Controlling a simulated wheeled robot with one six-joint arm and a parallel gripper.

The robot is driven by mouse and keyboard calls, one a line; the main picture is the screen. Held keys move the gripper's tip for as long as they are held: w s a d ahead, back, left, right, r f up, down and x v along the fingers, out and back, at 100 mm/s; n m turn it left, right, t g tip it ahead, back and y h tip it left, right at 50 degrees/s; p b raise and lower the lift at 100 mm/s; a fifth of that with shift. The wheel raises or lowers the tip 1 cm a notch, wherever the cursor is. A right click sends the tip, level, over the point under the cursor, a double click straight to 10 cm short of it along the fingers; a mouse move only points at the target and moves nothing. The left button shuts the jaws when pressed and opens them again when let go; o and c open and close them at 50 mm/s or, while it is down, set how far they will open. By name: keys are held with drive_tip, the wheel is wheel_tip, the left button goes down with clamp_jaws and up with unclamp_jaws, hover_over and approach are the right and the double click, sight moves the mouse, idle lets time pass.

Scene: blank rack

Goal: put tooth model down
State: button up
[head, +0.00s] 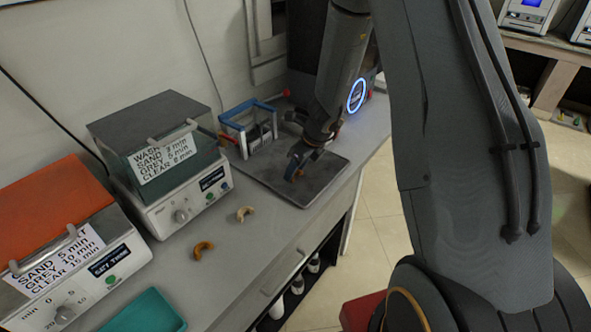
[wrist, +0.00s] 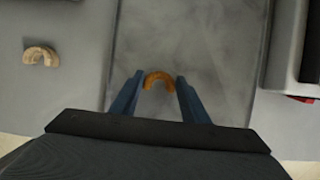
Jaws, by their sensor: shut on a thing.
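My gripper (head: 302,159) is over the dark grey tray (head: 262,182) on the bench and points down. In the wrist view my gripper (wrist: 157,84) has its two blue fingers on either side of an orange-brown, arch-shaped tooth model (wrist: 159,76), shut on it. The model shows only as a small orange spot (head: 299,174) between the fingers in the head view. I cannot tell whether it touches the tray. A second orange-brown tooth model (head: 203,249) and a beige one (head: 245,213) lie on the bench left of the tray.
A blue-framed rack (head: 248,126) stands behind the tray. Two labelled machines, one with a dark green lid (head: 160,125) and one orange-topped (head: 48,205), stand at the left. A teal tray (head: 146,313) is at the front. Much of the dark tray is bare.

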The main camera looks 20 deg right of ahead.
drive_tip(key=shift+f, duration=0.1)
drive_tip(key=o, duration=1)
drive_tip(key=shift+r, duration=0.2)
drive_tip(key=p+v, duration=0.1)
drive_tip(key=v, duration=1.1)
drive_tip(key=shift+s+a+r+n+g+h, duration=0.5)
drive_tip(key=shift+s+r+n, duration=0.4)
drive_tip(key=shift+s+n, duration=3.25)
drive_tip(key=shift+s+a+r+n+g+h, duration=0.4)
drive_tip(key=shift+s+a+r+n, duration=0.4)
drive_tip(key=shift+s+n, duration=3.3)
drive_tip(key=shift+s+a+r+n+g+h, duration=0.4)
drive_tip(key=shift+s+r+n, duration=1.15)
drive_tip(key=shift+n, duration=4.6)
drive_tip(key=shift+s+f, duration=0.55)
